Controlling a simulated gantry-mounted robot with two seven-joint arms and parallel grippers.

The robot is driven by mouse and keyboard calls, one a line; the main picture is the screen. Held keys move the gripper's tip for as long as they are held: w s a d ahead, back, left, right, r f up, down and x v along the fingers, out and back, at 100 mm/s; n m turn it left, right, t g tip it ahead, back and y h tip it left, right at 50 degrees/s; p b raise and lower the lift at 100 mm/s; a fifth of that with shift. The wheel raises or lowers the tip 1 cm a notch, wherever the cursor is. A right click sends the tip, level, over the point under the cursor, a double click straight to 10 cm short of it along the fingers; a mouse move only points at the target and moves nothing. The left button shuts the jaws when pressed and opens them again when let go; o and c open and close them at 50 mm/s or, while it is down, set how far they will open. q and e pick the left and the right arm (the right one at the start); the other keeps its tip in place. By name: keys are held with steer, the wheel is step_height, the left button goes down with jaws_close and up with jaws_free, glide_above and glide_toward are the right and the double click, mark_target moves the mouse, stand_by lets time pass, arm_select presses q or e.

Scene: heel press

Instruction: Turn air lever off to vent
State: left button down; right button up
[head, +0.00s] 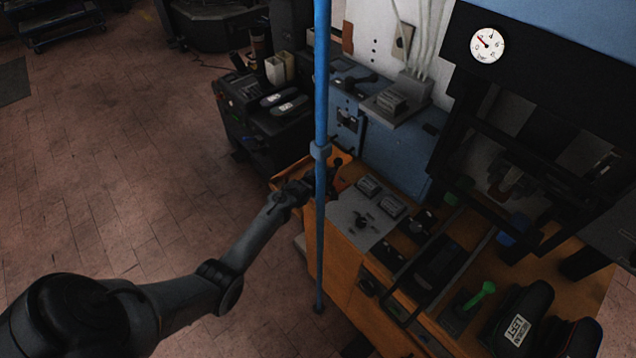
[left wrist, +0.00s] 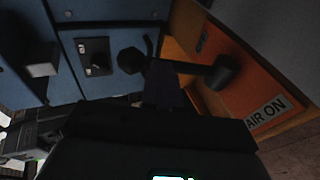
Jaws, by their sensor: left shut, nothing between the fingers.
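The air lever (left wrist: 205,70) is dark with a round knob at its right end, in the left wrist view. It lies roughly across the picture in front of an orange panel (left wrist: 205,40). A white "AIR ON" label (left wrist: 267,112) is on the panel, below and right of the knob. My left gripper (left wrist: 165,85) is shut and empty, its fingertips close to the lever; I cannot tell whether they touch. In the head view, my left gripper (head: 308,187) is at the bench's left end, partly hidden by a blue post. My right gripper is not in view.
The blue post (head: 321,90) stands upright right by my left gripper. A pressure gauge (head: 487,45) with a red needle is on the machine. A wooden bench (head: 335,262) carries controls and a green-handled lever (head: 482,295).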

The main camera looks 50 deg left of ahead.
arm_select(q)
steer(key=p+v, duration=0.1)
steer(key=v, duration=0.6)
steer(key=shift+s, duration=0.2)
stand_by(0.4)
